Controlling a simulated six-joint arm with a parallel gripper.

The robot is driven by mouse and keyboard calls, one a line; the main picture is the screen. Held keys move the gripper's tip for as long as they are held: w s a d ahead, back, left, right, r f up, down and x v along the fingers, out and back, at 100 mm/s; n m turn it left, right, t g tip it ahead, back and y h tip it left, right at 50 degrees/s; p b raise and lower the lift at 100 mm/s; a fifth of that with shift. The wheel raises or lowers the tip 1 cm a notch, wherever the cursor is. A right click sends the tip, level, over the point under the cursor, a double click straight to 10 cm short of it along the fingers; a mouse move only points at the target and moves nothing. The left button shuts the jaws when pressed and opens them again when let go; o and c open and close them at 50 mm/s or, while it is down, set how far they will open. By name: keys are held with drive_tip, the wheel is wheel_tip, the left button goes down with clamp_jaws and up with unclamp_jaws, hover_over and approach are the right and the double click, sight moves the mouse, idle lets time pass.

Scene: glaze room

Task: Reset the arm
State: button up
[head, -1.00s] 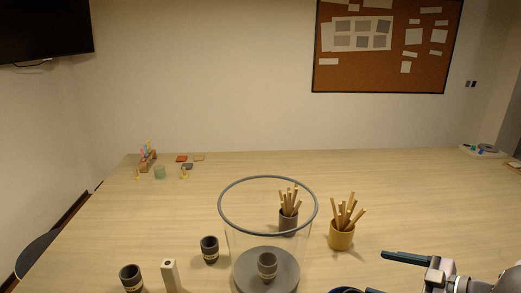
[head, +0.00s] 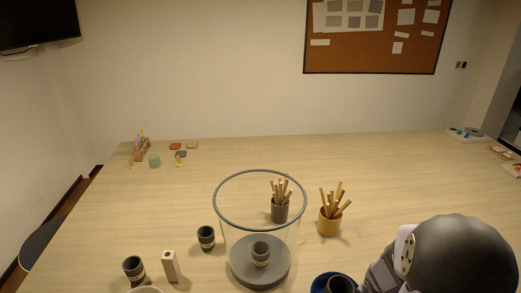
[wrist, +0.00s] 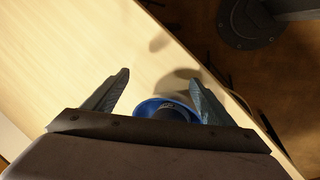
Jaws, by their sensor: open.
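My gripper (wrist: 159,77) is open in the wrist view, its two grey fingers spread with nothing held between them. A blue bowl (wrist: 145,106) with a dark cup (wrist: 165,112) in it shows beyond and partly between the fingers; the gripper's crossbar hides part of it. I cannot tell the height of the fingers above the table. In the head view the blue bowl (head: 319,283) and dark cup (head: 340,285) are cut off by the bottom edge. There my rounded arm link fills the lower right, and the fingers are not visible.
A clear cylinder with a grey rim (head: 217,205) surrounds a grey disc (head: 240,272) bearing a small cup (head: 261,254). Stick-filled cups (head: 329,224) stand nearby. Dark cups (head: 206,238) and a pale block (head: 171,266) stand left. The table's (head: 400,170) far middle is clear.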

drive_tip(key=s+a+f+m+g+y+b, duration=0.1)
drive_tip(key=s+a+f+m+b, duration=0.1)
drive_tip(key=a, duration=0.6)
drive_tip(key=s+a+f+m+g+y+b, duration=0.1)
drive_tip(key=s+a+m+b, duration=0.3)
drive_tip(key=a, duration=0.5)
drive_tip(key=shift+s+a+f+g+y+b, duration=0.35)
drive_tip(key=shift+s+f+b, duration=0.25)
drive_tip(key=shift+b, duration=0.45)
